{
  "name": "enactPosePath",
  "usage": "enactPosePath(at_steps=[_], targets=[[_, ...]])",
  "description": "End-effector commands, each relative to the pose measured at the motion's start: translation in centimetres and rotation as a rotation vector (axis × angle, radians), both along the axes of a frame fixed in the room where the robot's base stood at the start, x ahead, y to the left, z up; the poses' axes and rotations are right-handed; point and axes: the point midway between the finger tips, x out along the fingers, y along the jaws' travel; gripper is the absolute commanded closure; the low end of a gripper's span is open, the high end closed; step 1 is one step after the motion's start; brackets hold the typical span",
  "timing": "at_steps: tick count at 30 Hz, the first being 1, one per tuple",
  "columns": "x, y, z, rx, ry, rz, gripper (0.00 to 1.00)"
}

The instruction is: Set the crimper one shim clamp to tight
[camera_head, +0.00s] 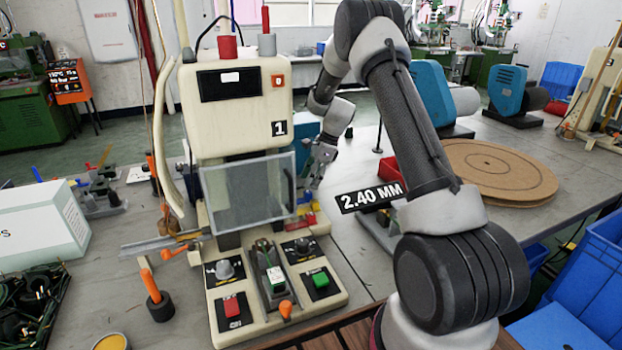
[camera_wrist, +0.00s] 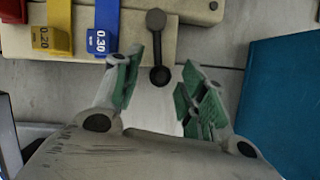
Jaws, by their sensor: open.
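Crimper one (camera_head: 237,110) is the cream machine marked "1" in the head view. In the wrist view, a dark lever (camera_wrist: 157,48) with round ends, which looks like the shim clamp, lies across the edge of a cream block (camera_wrist: 185,45). Beside it on the block are a blue shim tab marked 0.30 (camera_wrist: 97,41), a yellow one marked 0.20 (camera_wrist: 52,38) and a red one (camera_wrist: 13,10). My gripper (camera_wrist: 162,72) is open and empty. The lever's lower end shows between its green-padded fingertips; contact cannot be told. In the head view my gripper (camera_head: 318,168) is right of the crimper's clear guard (camera_head: 250,190).
A teal surface (camera_wrist: 285,95) stands close on the right in the wrist view. In the head view, a red bin (camera_head: 390,170), a "2.40 MM" sign (camera_head: 370,197) and a round brown board (camera_head: 495,170) are to the right. The crimper's front panel (camera_head: 320,300) has buttons and knobs.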

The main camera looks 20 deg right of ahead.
Motion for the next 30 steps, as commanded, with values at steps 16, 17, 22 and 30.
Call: enactPosePath(at_steps=[16, 17, 22, 30], targets=[[0.03, 0.07, -0.21, -0.001, -0.001, 0.001, 1.00], [0.03, 0.07, -0.20, -0.001, -0.001, 0.001, 1.00], [-0.14, 0.08, -0.17, -0.001, -0.001, -0.018, 1.00], [-0.90, 0.02, -0.18, 0.000, -0.001, -0.138, 1.00]])
